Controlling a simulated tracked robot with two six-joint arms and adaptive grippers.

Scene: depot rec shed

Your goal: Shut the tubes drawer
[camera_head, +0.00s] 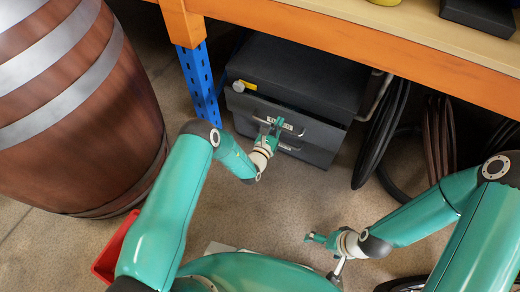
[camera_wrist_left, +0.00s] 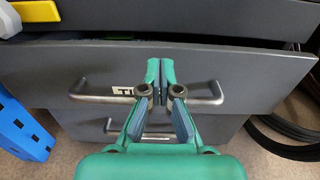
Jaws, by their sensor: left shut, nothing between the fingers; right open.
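A dark grey drawer cabinet (camera_head: 295,75) stands under the orange-edged shelf in the head view. Its upper drawer (camera_wrist_left: 250,72), with a pale label and a bar handle (camera_wrist_left: 205,98), sticks out a little, with a dark gap above its front. The label is partly hidden by my gripper; only its first letters show. A lower drawer (camera_wrist_left: 85,128) with its own handle is below. My left gripper (camera_head: 275,125) is shut and empty, its fingertips at the upper drawer's front by the handle; I cannot tell whether they touch. My right gripper (camera_head: 308,238) is open and empty above the floor.
A blue post (camera_head: 200,80) stands left of the cabinet, and a large barrel (camera_head: 75,110) further left. Black cable coils (camera_head: 385,130) hang to the right. A red bin (camera_head: 108,255) is at lower left. The floor before the cabinet is clear.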

